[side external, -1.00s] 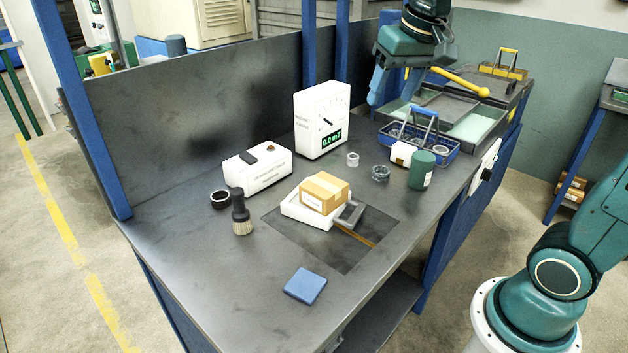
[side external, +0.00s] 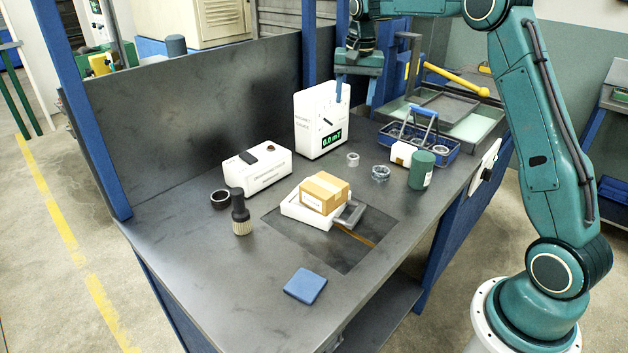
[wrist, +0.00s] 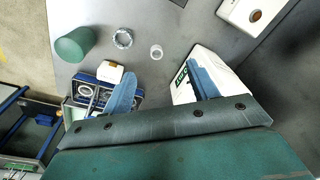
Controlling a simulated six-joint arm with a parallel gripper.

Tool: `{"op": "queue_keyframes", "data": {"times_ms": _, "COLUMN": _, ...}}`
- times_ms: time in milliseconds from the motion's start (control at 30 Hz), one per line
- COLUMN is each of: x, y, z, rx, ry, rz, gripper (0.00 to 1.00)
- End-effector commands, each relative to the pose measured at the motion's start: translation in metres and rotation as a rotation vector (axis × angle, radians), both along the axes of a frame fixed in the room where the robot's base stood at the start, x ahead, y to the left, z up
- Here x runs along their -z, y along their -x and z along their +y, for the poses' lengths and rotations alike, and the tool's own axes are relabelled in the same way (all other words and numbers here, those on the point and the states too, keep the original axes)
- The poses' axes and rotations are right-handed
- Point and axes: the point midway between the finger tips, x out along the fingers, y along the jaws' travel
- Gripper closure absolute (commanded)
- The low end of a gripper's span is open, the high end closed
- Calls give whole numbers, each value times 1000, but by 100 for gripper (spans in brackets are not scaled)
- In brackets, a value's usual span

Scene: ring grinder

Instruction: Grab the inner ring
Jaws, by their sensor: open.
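A small pale ring (side external: 352,159) stands on the bench in front of the gauge box. A wider grey ring (side external: 380,173) lies to its right. I cannot tell for sure which one is the inner ring. In the wrist view the small ring (wrist: 156,52) and the grey ring (wrist: 122,38) lie ahead of the fingertips, with the small one nearly between the fingers' lines. My gripper (side external: 357,88) is open and empty, raised above the back of the bench. It also shows in the wrist view (wrist: 163,85), with its blue fingers spread apart.
A white gauge box (side external: 322,120) stands close to the left finger. A blue basket (side external: 446,150) with several rings and a green cylinder (side external: 421,170) are at right. A white demagnetizer-like box (side external: 257,170), black ring (side external: 220,199), brush (side external: 241,212) and cardboard box (side external: 324,192) lie further left and forward.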

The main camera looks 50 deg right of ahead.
Motion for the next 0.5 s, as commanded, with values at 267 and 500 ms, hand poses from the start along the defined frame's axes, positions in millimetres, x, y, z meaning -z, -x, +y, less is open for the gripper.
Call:
{"op": "queue_keyframes", "data": {"times_ms": 267, "x": 54, "y": -26, "z": -45, "rx": 136, "ry": -28, "rz": 55, "gripper": 41}}
{"op": "queue_keyframes", "data": {"times_ms": 500, "x": 77, "y": -32, "z": -63, "rx": 194, "ry": -38, "rz": 77, "gripper": 41}}
